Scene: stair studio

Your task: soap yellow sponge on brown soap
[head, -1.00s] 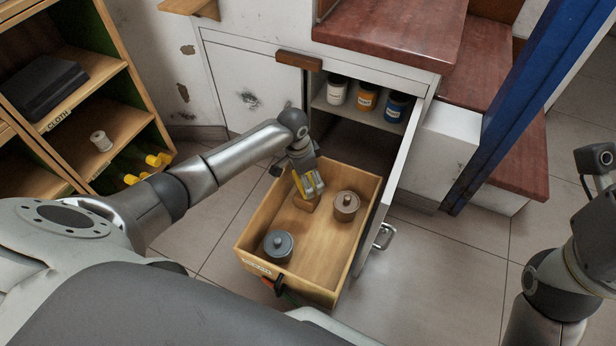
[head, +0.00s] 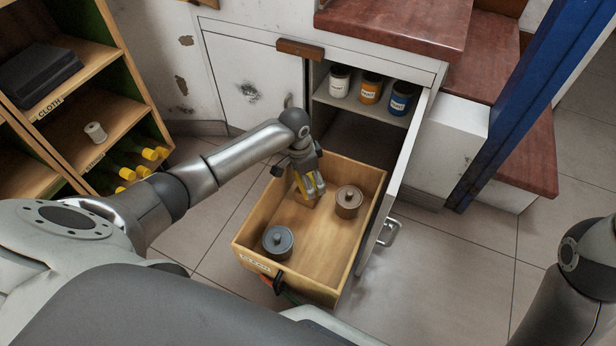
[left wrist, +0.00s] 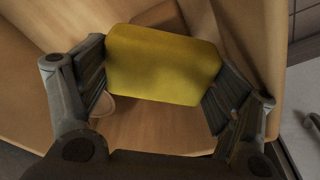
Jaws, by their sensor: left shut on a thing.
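My left gripper (head: 309,186) is inside the wooden drawer, shut on the yellow sponge (head: 302,189). The left wrist view shows the sponge (left wrist: 163,66) squeezed between the two fingers of the gripper (left wrist: 161,80). The brown soap (left wrist: 158,17) shows partly behind the sponge's far edge in that view. In the head view the gripper and sponge cover most of the soap. I cannot tell whether the sponge touches it. My right gripper is out of view; only part of that arm shows at the right edge.
The drawer (head: 330,287) also holds a grey lidded pot (head: 278,242) and a brown lidded pot (head: 348,201). Several paint jars (head: 371,87) stand on the cabinet shelf behind. A wooden rack (head: 105,75) is at left. Floor right of the drawer is clear.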

